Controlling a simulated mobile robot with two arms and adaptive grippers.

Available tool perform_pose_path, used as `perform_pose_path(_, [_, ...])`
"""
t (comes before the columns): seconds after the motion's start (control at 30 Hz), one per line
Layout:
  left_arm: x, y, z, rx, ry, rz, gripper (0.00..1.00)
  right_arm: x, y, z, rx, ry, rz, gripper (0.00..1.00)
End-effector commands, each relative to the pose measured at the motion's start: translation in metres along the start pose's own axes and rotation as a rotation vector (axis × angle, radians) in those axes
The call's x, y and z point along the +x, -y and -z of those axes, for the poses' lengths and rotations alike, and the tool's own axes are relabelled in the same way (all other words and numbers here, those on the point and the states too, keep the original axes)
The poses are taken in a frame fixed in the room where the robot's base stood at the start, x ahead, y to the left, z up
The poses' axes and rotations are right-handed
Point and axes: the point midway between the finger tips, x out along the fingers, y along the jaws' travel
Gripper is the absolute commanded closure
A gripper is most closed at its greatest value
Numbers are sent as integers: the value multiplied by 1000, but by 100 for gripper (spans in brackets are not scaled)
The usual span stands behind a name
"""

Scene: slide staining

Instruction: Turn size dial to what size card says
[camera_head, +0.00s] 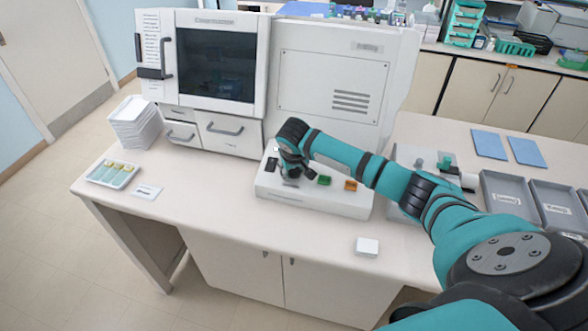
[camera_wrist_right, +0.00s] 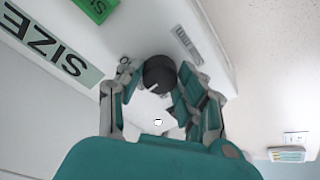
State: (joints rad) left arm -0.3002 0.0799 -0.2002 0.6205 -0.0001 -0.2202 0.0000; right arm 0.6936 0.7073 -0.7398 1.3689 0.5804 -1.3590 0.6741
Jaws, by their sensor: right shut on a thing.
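The size dial (camera_wrist_right: 159,74) is a round black knob with a white pointer line, on the white control box (camera_head: 315,198). A "SIZE" label (camera_wrist_right: 45,48) is beside it in the right wrist view. My right gripper (camera_wrist_right: 157,80) is shut on the dial, a finger on each side; in the head view the gripper (camera_head: 291,176) hides most of the dial. A small card (camera_head: 146,191) with unreadable print lies at the table's left; a white square piece (camera_head: 367,246) lies near the front edge. I cannot tell which is the size card. My left gripper is not in view.
A green button (camera_head: 324,180) and an orange one (camera_head: 350,185) are on the box, right of my gripper. The large white machine (camera_head: 338,80) stands behind it. A tray (camera_head: 112,174) and stacked white containers (camera_head: 134,122) are at left; grey bins (camera_head: 508,197) are at right.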

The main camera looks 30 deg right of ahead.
Motion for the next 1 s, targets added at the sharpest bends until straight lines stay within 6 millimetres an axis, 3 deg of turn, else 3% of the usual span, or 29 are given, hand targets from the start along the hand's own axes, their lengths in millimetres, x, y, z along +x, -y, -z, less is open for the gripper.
perform_pose_path(0.37, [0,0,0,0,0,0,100,0,-1,1,-103,5,11,95])
perform_pose_path(1.0, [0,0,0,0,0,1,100,-1,-2,3,-659,37,68,95])
